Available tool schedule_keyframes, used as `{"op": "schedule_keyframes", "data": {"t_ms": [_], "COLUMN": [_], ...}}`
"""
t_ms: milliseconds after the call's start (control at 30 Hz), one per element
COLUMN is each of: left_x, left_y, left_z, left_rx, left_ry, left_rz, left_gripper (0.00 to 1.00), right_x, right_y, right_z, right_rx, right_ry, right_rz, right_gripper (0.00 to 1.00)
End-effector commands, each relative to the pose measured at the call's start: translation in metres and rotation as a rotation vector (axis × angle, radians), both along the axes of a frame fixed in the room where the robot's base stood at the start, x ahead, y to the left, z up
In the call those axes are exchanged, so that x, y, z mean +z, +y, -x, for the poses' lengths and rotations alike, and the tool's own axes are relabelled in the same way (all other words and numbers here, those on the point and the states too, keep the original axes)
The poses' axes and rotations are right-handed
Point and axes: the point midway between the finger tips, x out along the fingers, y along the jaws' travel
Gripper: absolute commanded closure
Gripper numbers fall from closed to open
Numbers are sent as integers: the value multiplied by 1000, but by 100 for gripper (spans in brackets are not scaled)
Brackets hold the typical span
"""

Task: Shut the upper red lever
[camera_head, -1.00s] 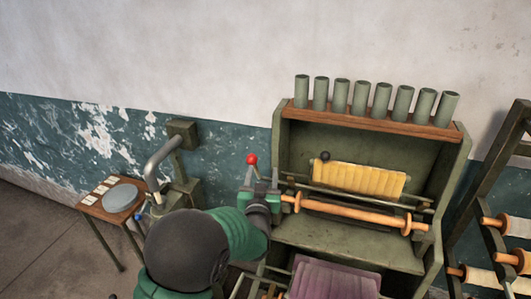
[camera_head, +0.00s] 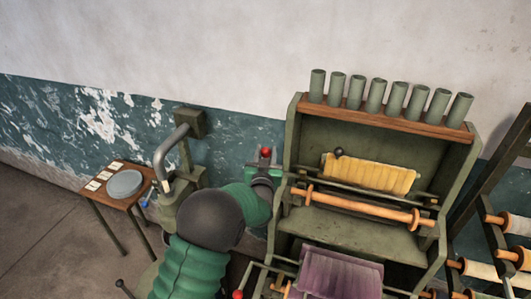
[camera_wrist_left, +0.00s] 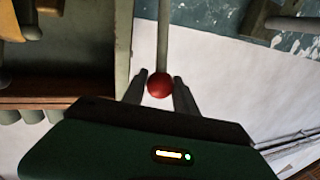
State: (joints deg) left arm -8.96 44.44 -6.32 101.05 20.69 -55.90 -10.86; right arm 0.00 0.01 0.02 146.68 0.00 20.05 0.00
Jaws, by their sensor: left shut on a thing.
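The upper red lever's round red knob (camera_head: 265,152) stands at the left side of the green cabinet-like machine. My left gripper (camera_head: 264,160) reaches up to it from below, with its fingers at the knob's two sides. In the left wrist view the red knob (camera_wrist_left: 160,85) sits between the fingertips of my left gripper (camera_wrist_left: 160,88), which is shut on it. The lever's grey rod (camera_wrist_left: 164,38) runs from the knob toward the top of that picture. The lever's base is hidden in the head view. My right gripper is not in view.
A second red knob (camera_head: 238,295) shows at the bottom edge. The green machine (camera_head: 295,140) holds a yellow cloth roll (camera_head: 370,174) and a purple cloth (camera_head: 340,275). A small table (camera_head: 108,195) and a grey bent pipe (camera_head: 170,147) stand at the left. A bobbin rack (camera_head: 470,210) stands right.

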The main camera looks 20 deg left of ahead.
Motion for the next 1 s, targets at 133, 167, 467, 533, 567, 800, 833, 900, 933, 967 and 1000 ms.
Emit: {"op": "schedule_keyframes", "data": {"t_ms": [133,167,467,533,567,800,833,900,933,967,1000], "left_x": [-1,-2,-2,-2,-2,-3,-3,-3,-3,-3,-3], "left_y": [4,4,3,3,3,3,3,3,3,3,3], "left_z": [0,0,0,0,0,0,0,0,0,0,0], "left_rx": [15,17,13,11,11,13,14,14,14,14,13], "left_ry": [4,4,5,5,5,7,7,7,8,8,8], "left_rz": [-4,-5,-4,-3,-3,-3,-4,-4,-4,-4,-4], "left_gripper": [100,100,100,100,100,100,100,100,100,100,100], "right_x": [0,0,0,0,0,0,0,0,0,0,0], "right_y": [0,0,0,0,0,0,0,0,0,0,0], "right_z": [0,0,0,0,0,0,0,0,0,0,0], "right_rx": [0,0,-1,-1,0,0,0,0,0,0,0], "right_ry": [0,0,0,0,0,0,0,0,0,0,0], "right_rz": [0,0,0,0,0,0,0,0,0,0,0], "right_gripper": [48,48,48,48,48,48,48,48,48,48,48]}}
